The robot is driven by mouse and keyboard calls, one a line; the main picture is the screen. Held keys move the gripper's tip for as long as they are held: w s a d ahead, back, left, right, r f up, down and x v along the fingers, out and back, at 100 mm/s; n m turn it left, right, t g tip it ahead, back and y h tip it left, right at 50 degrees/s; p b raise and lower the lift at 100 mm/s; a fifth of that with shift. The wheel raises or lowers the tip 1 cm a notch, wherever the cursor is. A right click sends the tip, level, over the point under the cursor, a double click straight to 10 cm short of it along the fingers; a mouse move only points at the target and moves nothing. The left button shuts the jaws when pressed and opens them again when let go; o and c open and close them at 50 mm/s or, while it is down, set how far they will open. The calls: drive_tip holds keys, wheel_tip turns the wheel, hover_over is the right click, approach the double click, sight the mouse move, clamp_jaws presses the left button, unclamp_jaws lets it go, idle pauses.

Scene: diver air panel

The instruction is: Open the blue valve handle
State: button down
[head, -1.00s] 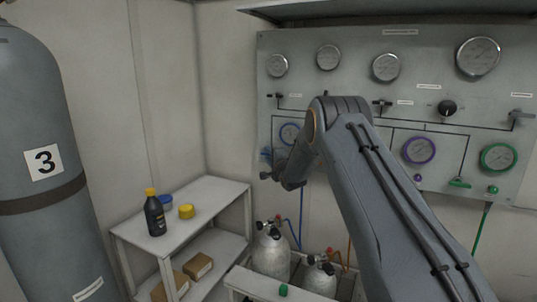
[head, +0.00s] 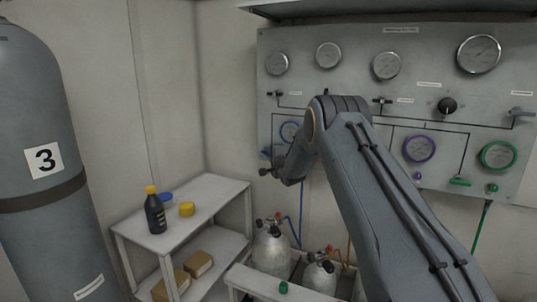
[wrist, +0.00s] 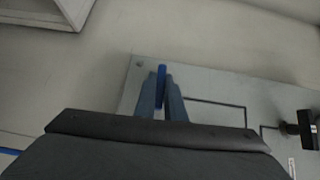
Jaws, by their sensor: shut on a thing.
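The blue valve handle (wrist: 161,80) is a narrow blue bar near the panel's edge in the wrist view. My gripper (wrist: 161,92) has one finger on each side of it and is shut on it. I cannot tell the handle's exact angle from the head view.
Below the panel stand silver cylinders (head: 271,252). A white shelf (head: 225,190) with a black bottle (head: 155,213) is at left, beside a large grey cylinder (head: 40,110).

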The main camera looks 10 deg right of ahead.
drive_tip(key=n+g+h+b, duration=0.1)
drive_tip(key=n+g, duration=0.1)
drive_tip(key=g, duration=0.1)
drive_tip(key=shift+n, duration=0.4)
drive_tip(key=shift+r+n+g+h+p, duration=0.1)
drive_tip(key=shift+n+g+h+p, duration=0.5)
drive_tip(key=shift+n+g+p, duration=0.15)
drive_tip(key=shift+g+h, duration=0.3)
drive_tip(key=shift+g, duration=0.05)
drive_tip(key=b, duration=0.2)
drive_tip(key=n+b, duration=0.1)
drive_tip(key=b, duration=0.1)
drive_tip(key=shift+w+f+g+h, duration=0.15)
drive_tip(key=shift+f+g+h, duration=0.15)
drive_tip(key=shift+f+g, duration=0.1)
drive_tip(key=n+g+h+b, duration=0.1)
drive_tip(key=b, duration=0.4)
drive_tip(key=n+g+h+b, duration=0.1)
drive_tip(key=b, duration=0.2)
drive_tip(key=shift+r+g, duration=0.1)
drive_tip(key=shift+g, duration=0.3)
drive_tip(key=shift+n+g+h+b, duration=0.3)
drive_tip(key=shift+n+h+b, duration=0.05)
drive_tip(key=shift+h, duration=0.35)
drive_tip(key=shift+s, duration=0.2)
